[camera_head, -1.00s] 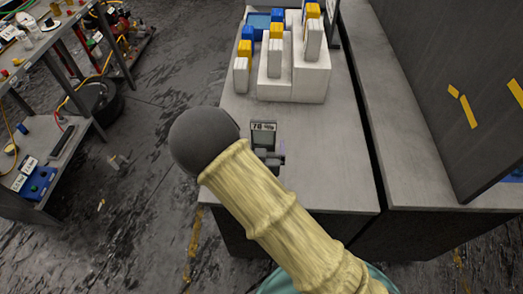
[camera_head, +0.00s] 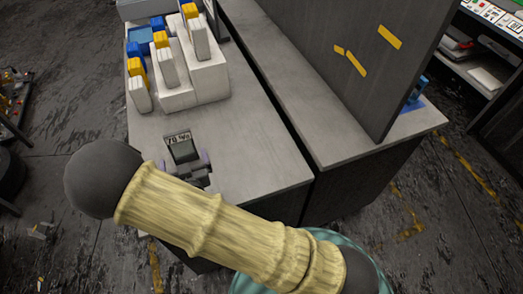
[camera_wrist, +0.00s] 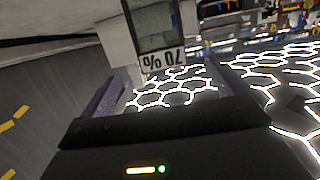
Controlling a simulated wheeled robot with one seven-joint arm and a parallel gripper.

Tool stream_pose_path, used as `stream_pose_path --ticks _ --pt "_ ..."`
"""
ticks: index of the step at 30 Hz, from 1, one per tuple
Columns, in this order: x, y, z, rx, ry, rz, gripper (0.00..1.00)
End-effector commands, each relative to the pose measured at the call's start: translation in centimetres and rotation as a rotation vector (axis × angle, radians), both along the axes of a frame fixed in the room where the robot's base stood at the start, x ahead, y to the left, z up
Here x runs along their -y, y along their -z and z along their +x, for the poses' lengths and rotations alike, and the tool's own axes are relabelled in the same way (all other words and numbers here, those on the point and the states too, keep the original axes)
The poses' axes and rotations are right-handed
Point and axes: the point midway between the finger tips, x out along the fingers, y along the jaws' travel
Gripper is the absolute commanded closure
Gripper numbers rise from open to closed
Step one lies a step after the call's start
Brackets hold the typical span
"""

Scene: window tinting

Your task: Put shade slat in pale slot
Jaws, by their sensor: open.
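The shade slat (camera_head: 184,150) is a dark panel with a pale "70 %" label, near the front of the grey counter in the head view. In the wrist view the slat (camera_wrist: 158,38) shows beyond the fingertips with its label inverted. My gripper (camera_head: 190,168) is just in front of the slat, low over the counter. In the wrist view my gripper (camera_wrist: 162,74) is open, its two fingers wide apart, with the slat's labelled end lined up between them. I see no grip on the slat. I cannot make out which place is the pale slot.
A white stepped stand (camera_head: 205,82) with several white, yellow and blue pieces stands behind the slat on the counter (camera_head: 240,150). A tall dark panel (camera_head: 350,65) rises on the right. The counter right of the slat is clear.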

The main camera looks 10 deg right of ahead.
Motion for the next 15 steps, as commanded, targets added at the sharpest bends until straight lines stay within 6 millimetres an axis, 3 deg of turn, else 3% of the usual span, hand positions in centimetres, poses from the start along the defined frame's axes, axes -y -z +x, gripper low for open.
stream_pose_path --ticks 5,10,15 --pt "1.8 -0.2 1.3 -0.08 0.048 0.006 0.01" --pt "6.1 -0.5 3.1 -0.285 0.132 0.017 0.01" --pt "11.1 -1.6 3.5 -0.503 0.18 0.024 0.01"
